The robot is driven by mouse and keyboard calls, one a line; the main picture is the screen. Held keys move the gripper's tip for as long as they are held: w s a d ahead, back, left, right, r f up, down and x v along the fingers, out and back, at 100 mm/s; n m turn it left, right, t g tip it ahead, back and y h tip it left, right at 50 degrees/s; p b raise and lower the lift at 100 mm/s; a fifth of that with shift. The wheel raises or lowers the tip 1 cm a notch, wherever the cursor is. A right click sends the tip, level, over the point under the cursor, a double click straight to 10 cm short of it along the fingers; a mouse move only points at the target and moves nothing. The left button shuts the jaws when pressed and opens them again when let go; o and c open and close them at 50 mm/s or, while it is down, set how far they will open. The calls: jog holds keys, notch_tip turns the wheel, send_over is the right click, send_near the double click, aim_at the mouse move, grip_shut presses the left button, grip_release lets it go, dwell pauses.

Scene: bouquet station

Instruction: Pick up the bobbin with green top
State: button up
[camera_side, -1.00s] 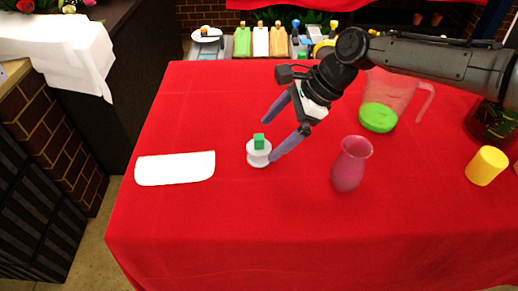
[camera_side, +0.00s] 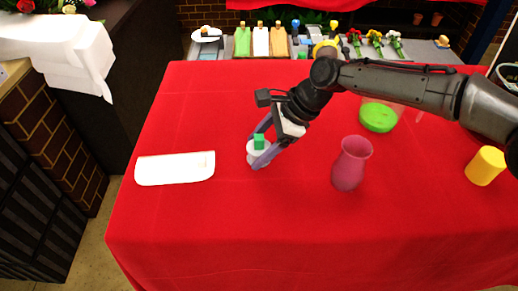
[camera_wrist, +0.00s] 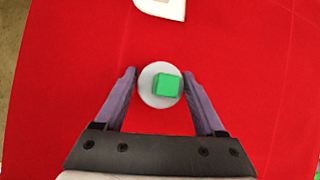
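The bobbin (camera_side: 254,157) is white with a green block-shaped top (camera_side: 259,142) and stands upright on the red table. In the wrist view, the bobbin (camera_wrist: 149,94) lies between my fingertips, with its green top (camera_wrist: 167,85) facing the camera. My gripper (camera_side: 261,146) is low around the bobbin, with its purple fingers spread on either side. It also shows in the wrist view (camera_wrist: 160,76), where a narrow gap remains beside each finger. In the side view one finger hides part of the bobbin.
A white sheet-like piece (camera_side: 175,168) lies left of the bobbin. A pink vase (camera_side: 351,164) stands to the right, with a clear pitcher of green contents (camera_side: 379,117) behind it. A yellow cylinder (camera_side: 485,166) is far right. The front of the red table (camera_side: 250,230) is clear.

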jog(key=c, duration=0.8)
jog(key=shift+r, duration=0.1)
